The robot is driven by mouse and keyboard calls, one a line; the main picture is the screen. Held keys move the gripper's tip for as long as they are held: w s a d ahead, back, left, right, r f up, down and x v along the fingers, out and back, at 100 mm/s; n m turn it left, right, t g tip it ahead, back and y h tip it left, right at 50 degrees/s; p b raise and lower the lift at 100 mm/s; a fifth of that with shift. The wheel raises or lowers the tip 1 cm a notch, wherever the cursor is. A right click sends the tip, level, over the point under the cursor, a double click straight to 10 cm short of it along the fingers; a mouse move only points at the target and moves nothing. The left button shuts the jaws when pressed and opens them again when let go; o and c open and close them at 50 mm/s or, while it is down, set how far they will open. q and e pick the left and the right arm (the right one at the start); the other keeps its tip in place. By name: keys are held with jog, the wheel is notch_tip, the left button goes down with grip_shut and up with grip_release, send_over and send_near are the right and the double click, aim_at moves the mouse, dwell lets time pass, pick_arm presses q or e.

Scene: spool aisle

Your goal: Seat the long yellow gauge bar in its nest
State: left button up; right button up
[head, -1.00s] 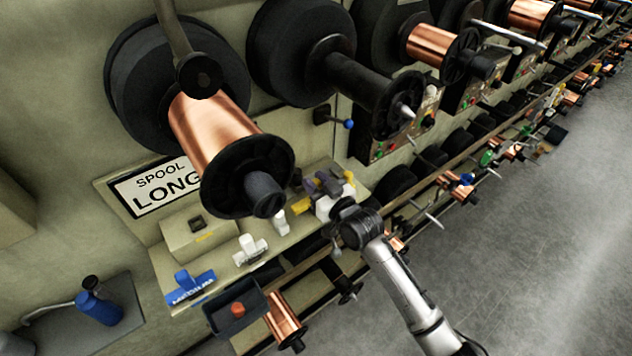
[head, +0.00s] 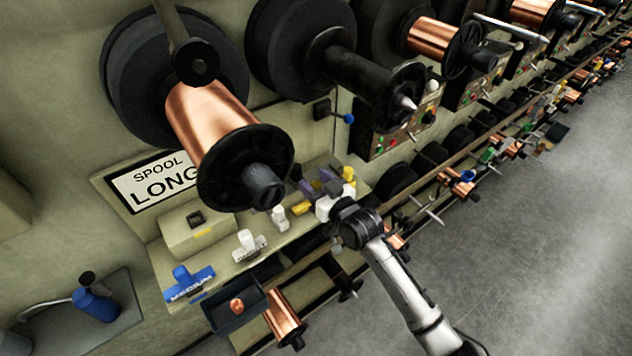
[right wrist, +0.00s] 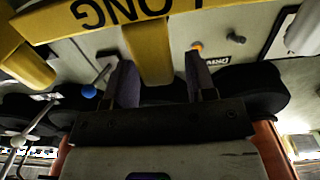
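The long yellow gauge bar (right wrist: 95,18) shows large at the top of the right wrist view, with "LONG" upside down on it. A yellow handle (right wrist: 148,60) stands out from it. My right gripper (right wrist: 162,85) has its dark fingers apart on either side of the handle, with a visible gap at the right finger. In the head view my right gripper (head: 321,184) is at the shelf's right end; yellow parts of the bar (head: 303,208) show beside it. A box (head: 180,238) with a dark square opening and yellow mark may be the nest. My left gripper is not in view.
A blue MEDIUM gauge (head: 190,287) and a white gauge (head: 249,246) stand on the shelf. A dark bin (head: 219,319) holds an orange-red piece. A large copper spool (head: 207,115) overhangs the shelf beside a LONG sign (head: 160,190).

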jog(key=shift+o, duration=0.4)
jog(key=shift+f, duration=0.1)
jog(key=shift+r, duration=0.5)
jog(key=r+p, duration=0.1)
jog(key=r, duration=0.1)
jog(key=d+r+p, duration=0.1)
jog(key=r, duration=0.1)
jog(key=shift+s, duration=0.2)
jog(key=s+d+r+p, duration=0.2)
jog(key=s+d+r, duration=0.3)
jog(key=d, duration=0.4)
jog(key=shift+s+r, duration=0.3)
jog(key=shift+r, duration=0.3)
